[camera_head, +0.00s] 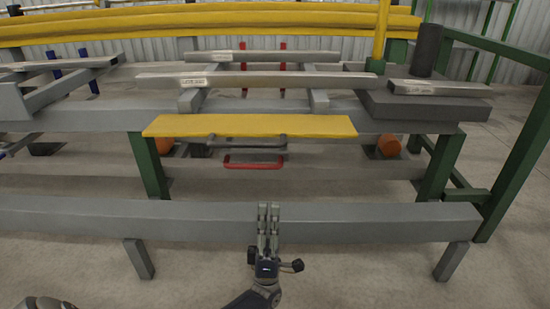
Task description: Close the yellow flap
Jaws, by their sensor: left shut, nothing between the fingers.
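The yellow flap (300,126) is a long flat panel at the front of the grey runout table, between two green legs. It shows its broad top face and looks roughly level, though its exact tilt is hard to tell. Below its front edge are a grey bar handle (247,146) and a red U-shaped handle (253,164). My left gripper (268,210) is in the lower middle, fingers pointing up and closed together with nothing between them. In the picture it overlaps the front grey beam and is below the red handle, apart from the flap. My right gripper is not in view.
A long grey beam (120,219) on short legs runs across the front. Grey metal bars (290,80) lie on the table behind the flap. A dark cylinder (425,50) stands at the back right, and a green frame (515,150) borders the right side. Yellow rails (200,22) run along the back.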

